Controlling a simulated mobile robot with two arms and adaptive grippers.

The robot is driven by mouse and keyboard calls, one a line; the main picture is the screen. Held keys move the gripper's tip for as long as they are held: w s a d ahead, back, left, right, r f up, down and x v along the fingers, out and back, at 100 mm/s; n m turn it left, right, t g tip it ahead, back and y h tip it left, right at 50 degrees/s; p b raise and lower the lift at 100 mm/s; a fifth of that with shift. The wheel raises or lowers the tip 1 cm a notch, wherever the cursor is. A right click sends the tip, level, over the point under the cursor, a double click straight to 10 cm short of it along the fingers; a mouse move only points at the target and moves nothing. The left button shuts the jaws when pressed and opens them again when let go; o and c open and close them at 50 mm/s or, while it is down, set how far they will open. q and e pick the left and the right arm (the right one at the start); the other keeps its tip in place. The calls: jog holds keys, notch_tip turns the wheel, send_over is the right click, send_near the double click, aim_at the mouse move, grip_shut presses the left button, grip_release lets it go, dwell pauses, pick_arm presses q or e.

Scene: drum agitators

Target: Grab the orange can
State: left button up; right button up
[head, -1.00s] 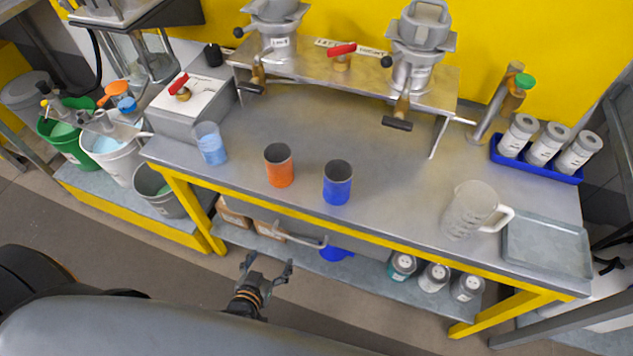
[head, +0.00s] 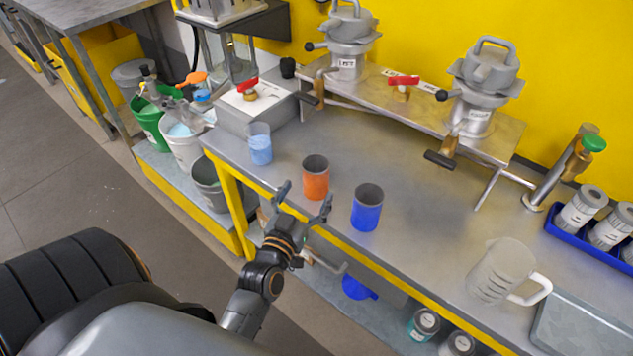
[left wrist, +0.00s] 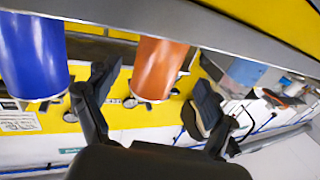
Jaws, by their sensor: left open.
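The orange can (head: 316,178) stands upright on the metal workbench (head: 400,200) near its front edge. It also shows in the left wrist view (left wrist: 157,70), which is tilted so the bench edge runs across the top. My left gripper (head: 304,200) is open and empty at the bench's front edge, just in front of the orange can. In the left wrist view its two fingers (left wrist: 150,100) are spread, with the orange can beyond and between them, apart from both. My right gripper is not in view.
A blue can (head: 366,208) stands close to the right of the orange can. A clear beaker with blue liquid (head: 260,146) stands to its left. A clear jug (head: 502,270) and a grey tray (head: 580,325) are farther right. The bench behind the cans is clear.

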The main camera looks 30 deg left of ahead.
aim_at(311, 187)
pick_arm(q)
jog(key=shift+w, duration=0.25)
jog(key=b+x, duration=0.1)
jog(key=x, duration=0.3)
jog(key=shift+w+r+b, duration=0.15)
jog(key=shift+w+b, duration=0.05)
jog(key=shift+b, duration=0.1)
jog(key=shift+w, duration=0.25)
jog(key=shift+r, duration=0.1)
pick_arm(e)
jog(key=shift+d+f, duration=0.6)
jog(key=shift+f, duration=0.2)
pick_arm(q)
jog(key=shift+c, duration=0.4)
jog(key=c, duration=1.1)
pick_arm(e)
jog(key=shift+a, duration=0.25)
